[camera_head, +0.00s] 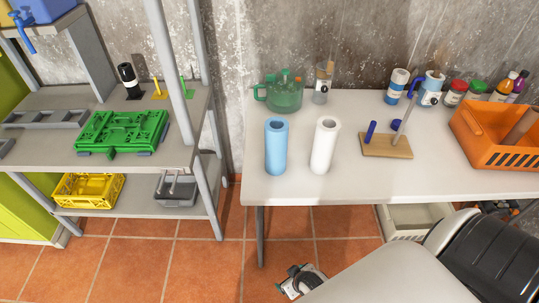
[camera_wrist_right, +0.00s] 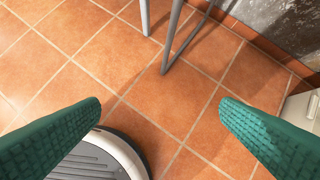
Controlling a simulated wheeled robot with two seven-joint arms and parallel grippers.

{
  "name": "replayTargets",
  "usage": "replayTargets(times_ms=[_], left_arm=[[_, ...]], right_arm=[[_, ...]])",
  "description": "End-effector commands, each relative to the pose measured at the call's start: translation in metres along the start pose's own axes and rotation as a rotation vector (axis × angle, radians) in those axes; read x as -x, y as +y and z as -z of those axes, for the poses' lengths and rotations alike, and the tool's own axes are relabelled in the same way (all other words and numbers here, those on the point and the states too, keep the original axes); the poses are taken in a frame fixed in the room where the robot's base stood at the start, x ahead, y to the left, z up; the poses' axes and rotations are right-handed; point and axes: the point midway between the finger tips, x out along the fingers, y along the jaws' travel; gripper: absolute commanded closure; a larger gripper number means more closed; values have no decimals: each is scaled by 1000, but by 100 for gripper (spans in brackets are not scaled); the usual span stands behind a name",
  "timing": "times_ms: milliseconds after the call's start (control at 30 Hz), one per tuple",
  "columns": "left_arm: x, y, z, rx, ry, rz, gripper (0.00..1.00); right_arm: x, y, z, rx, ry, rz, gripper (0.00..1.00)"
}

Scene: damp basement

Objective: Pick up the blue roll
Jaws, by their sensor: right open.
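The blue roll (camera_head: 276,146) stands upright near the front left of the white table (camera_head: 340,185) in the head view. A white roll (camera_head: 323,146) stands upright to its right, a gap apart. My right gripper (camera_wrist_right: 160,108) shows two green fingers spread wide in the right wrist view, with nothing between them but the tiled floor below. It is low and away from the blue roll, which is not in the wrist view. My left gripper is in neither view.
A green pot (camera_head: 284,93) is behind the blue roll. A wooden stand (camera_head: 387,147), an orange crate (camera_head: 500,142) and several bottles are further right. A metal shelf (camera_head: 190,150) with a green tray (camera_head: 122,132) is left of the table. The table front by the rolls is clear.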

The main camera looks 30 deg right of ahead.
Motion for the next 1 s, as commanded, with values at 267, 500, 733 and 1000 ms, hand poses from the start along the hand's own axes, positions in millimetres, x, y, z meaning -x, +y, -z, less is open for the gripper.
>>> replayTargets(times_ms=[267, 500, 733, 1000], left_arm=[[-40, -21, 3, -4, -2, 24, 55], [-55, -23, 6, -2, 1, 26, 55], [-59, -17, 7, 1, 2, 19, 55], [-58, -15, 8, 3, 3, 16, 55]], right_arm=[[79, -46, -165, -76, -341, 70, 14], [156, -70, -235, -109, -556, 112, 14], [211, -115, -302, -157, -887, 168, 14], [231, -142, -334, -177, -1070, 193, 14]])
